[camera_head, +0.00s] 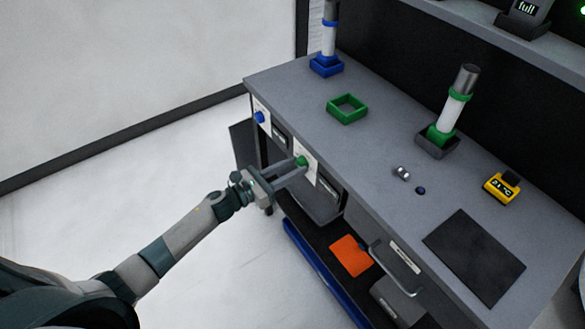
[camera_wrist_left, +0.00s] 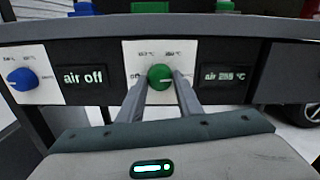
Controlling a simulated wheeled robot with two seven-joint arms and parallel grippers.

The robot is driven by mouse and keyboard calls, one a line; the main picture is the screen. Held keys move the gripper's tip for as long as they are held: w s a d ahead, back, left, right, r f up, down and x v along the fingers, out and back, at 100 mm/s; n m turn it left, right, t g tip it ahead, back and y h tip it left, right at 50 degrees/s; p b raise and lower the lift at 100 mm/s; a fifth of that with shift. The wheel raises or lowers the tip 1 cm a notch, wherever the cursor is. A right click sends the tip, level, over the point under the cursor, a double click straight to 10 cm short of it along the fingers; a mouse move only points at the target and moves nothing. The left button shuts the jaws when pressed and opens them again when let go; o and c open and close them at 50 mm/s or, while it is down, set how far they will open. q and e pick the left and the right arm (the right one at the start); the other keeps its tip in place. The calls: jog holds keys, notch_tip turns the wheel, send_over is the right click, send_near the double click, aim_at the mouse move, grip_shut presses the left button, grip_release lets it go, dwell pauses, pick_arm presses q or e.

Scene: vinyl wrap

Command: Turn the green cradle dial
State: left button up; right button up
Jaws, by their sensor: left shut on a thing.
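The green dial (camera_head: 301,161) sits on a white panel on the front face of the workbench. It also shows in the left wrist view (camera_wrist_left: 160,77), with temperature marks around it. My left gripper (camera_head: 298,166) reaches it from the left, and its two fingers are shut on the dial, one on each side (camera_wrist_left: 160,84). A display to the right of the dial (camera_wrist_left: 224,77) reads "air" and a temperature that looks like 255 °C. My right gripper is not in view.
A blue dial (camera_head: 260,117) sits left of the green one, beside a display (camera_wrist_left: 84,77) reading "air off". A drawer handle (camera_head: 396,272) juts out.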

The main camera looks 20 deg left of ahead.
pick_arm(q)
jog(key=n, duration=0.3)
jog(key=shift+n, duration=1.1)
jog(key=n, duration=0.3)
jog(key=shift+n, duration=1.2)
jog(key=shift+n+p, duration=0.35)
jog(key=shift+n, duration=1.45)
jog(key=n+p, duration=0.1)
jog(key=n, duration=0.1)
jog(key=shift+n, duration=0.3)
jog(key=n+p, duration=0.1)
jog(key=n, duration=0.4)
jog(key=shift+n, duration=0.3)
jog(key=n, duration=0.4)
jog(key=shift+p, duration=0.35)
jog(key=shift+n, duration=1.1)
jog(key=n, duration=0.5)
jog(key=shift+n, duration=0.4)
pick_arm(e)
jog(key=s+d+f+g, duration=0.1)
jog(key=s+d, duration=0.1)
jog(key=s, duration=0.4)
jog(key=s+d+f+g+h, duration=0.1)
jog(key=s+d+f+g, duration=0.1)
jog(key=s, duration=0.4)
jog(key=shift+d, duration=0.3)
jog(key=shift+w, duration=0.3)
